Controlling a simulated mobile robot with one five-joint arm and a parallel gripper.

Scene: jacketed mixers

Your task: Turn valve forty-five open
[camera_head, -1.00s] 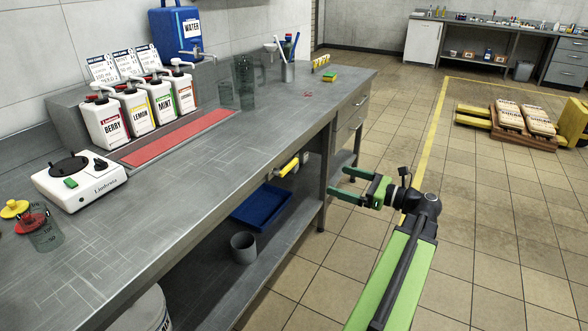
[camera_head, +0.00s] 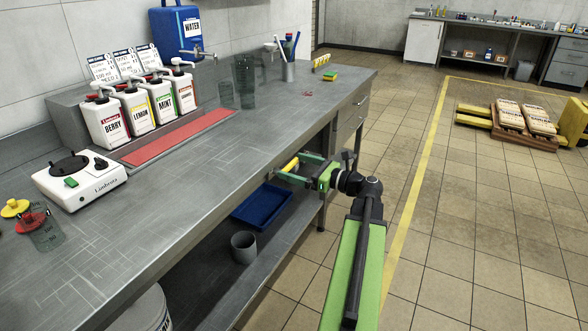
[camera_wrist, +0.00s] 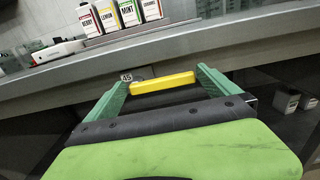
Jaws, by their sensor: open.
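Valve forty-five shows in the wrist view as a horizontal yellow handle (camera_wrist: 162,83) under the bench edge, with a small round "45" tag (camera_wrist: 126,77) at its upper left. In the head view the yellow handle (camera_head: 291,164) is partly hidden by my fingers. My gripper (camera_head: 288,166) is open at the bench front, its green fingers pointing at the handle. In the wrist view my gripper (camera_wrist: 163,76) has one finger on each side of the handle. I cannot tell whether either finger touches it.
The steel bench (camera_head: 190,165) overhangs the handle. Below it, a shelf holds a blue tray (camera_head: 262,205) and a grey cup (camera_head: 244,245). Syrup bottles (camera_head: 140,112) and a white hot plate (camera_head: 80,178) stand on top.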

